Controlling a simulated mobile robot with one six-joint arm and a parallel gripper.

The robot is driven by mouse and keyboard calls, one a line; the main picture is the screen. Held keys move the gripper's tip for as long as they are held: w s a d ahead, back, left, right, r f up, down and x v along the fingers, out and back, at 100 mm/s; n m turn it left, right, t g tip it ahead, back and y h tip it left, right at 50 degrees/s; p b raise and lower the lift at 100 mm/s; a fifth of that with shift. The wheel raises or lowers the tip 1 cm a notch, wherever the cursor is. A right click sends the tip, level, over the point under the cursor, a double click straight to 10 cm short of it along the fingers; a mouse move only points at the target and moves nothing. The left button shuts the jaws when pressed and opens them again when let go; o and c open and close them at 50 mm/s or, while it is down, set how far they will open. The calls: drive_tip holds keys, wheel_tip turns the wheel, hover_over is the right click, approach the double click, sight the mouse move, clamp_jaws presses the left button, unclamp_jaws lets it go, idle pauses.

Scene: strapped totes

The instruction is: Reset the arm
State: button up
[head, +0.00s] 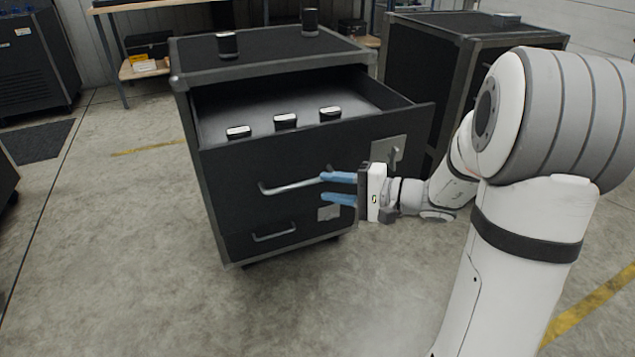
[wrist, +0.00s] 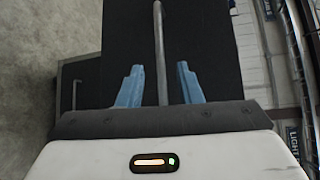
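My gripper (head: 338,188) has two blue fingers that are spread apart. In the head view it is in front of the open drawer's front, at the right end of the silver bar handle (head: 290,187). In the wrist view the fingers of my gripper (wrist: 157,86) stand on either side of the handle (wrist: 160,50), with a gap on each side. The gripper is open and holds nothing. My white arm reaches in from the right of the head view.
The black cabinet (head: 180,82) has its upper drawer (head: 385,118) pulled out, with several small black items inside. A lower drawer handle (head: 274,232) is below. Two dark cylinders stand on the cabinet top. Another case (head: 425,70) stands behind right. The floor at front left is clear.

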drive_tip(key=shift+s+d, duration=0.2)
drive_tip(key=shift+d, duration=0.2)
drive_tip(key=s+a+r+n+g+h+p, duration=0.35)
drive_tip(key=s+r+g+h+p, duration=0.35)
drive_tip(key=s+r+p, duration=0.65)
drive_tip(key=s+d+r+n+t+h+p, duration=0.2)
drive_tip(key=s+d+r+h+p, duration=0.4)
drive_tip(key=d+r+p, duration=0.3)
drive_tip(key=n+h+p, duration=0.1)
drive_tip(key=p, duration=0.1)
drive_tip(key=shift+s+r+h+p, duration=0.3)
drive_tip(key=shift+h+p, duration=0.1)
